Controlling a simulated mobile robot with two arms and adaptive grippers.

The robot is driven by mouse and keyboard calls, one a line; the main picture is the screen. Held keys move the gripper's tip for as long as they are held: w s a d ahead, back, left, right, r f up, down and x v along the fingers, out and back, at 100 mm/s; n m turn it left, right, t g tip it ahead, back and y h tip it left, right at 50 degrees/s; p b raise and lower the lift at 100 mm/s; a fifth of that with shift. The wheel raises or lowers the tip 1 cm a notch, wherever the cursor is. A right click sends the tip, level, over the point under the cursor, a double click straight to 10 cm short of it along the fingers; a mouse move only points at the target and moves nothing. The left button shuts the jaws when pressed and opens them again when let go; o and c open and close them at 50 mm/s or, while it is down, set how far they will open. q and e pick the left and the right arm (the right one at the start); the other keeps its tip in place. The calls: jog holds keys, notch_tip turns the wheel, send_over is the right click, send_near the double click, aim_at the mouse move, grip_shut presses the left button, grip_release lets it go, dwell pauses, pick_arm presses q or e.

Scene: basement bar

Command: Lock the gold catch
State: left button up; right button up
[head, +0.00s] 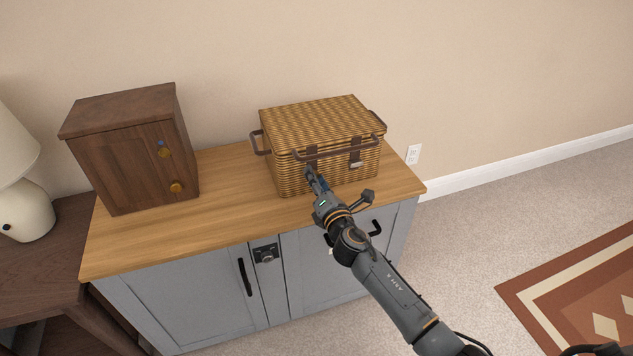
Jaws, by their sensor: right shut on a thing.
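A wicker basket (325,118) with a closed lid stands on the wooden top of a grey cabinet. My left gripper is not in view.
The basket's dark front handle (340,148) runs just above my right gripper. The grey cabinet has a dark latch (265,254) and black door handles (245,277). The wooden top (225,190) is clear between box and basket. A lamp (28,205) stands far left.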

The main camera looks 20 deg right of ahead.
jog(key=m, duration=0.5)
jog(key=shift+m, duration=1.4)
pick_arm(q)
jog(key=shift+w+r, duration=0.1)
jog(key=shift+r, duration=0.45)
pick_arm(e)
jog(key=shift+m, duration=0.9)
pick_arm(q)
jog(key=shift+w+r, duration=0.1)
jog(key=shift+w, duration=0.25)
pick_arm(e)
jog(key=o, duration=1.2)
